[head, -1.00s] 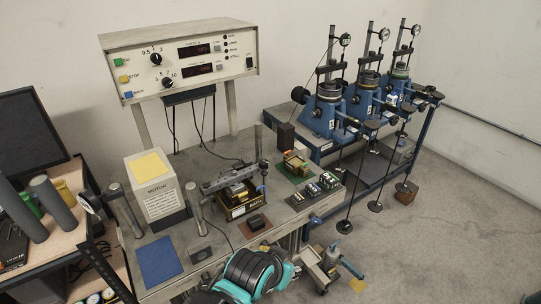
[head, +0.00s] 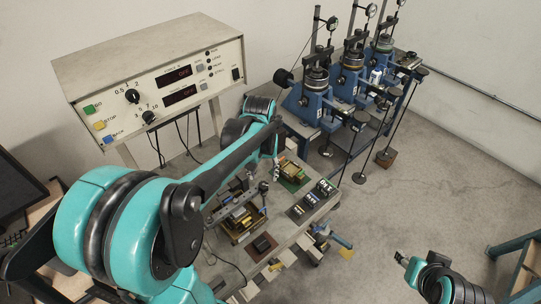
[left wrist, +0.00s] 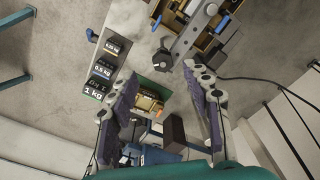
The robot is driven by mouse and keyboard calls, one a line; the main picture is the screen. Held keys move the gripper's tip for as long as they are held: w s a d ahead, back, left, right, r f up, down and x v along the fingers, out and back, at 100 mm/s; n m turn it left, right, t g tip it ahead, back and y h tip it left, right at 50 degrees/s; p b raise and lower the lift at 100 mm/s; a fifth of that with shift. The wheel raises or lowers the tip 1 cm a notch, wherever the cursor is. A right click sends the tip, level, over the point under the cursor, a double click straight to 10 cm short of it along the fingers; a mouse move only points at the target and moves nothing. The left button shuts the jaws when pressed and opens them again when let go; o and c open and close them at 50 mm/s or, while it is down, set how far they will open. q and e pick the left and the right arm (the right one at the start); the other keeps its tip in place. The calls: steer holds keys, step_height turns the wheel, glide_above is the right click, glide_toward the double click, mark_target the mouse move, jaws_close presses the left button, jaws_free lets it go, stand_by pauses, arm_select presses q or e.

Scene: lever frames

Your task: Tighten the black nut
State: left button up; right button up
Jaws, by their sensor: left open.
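A small dark round knob (head: 263,187) sits at one end of the metal crossbar (head: 236,203) over the bench apparatus; it may be the black nut, but it is too small to tell. The crossbar also shows in the left wrist view (left wrist: 192,36), near the top. My left gripper (head: 277,172) hangs over the bench just beyond the crossbar's end.
Labelled weights (left wrist: 100,68) lie beside a green board (left wrist: 150,92) on the bench. A control box (head: 150,80) stands behind at the left. Blue lever frames (head: 312,105) stand at the back right. Open floor (head: 440,170) lies to the right.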

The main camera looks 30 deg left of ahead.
mark_target(264, 184)
arm_select(q)
steer(key=shift+w+a+r, duration=0.25)
steer(key=shift+w+a, duration=0.1)
steer(key=shift+w, duration=0.25)
steer(key=shift+w+f, duration=0.2)
step_height(264, 184, down, 8)
steer(key=shift+s+r+b, duration=0.1)
steer(key=shift+r+b, duration=0.15)
steer(key=shift+b, duration=0.05)
jaws_close()
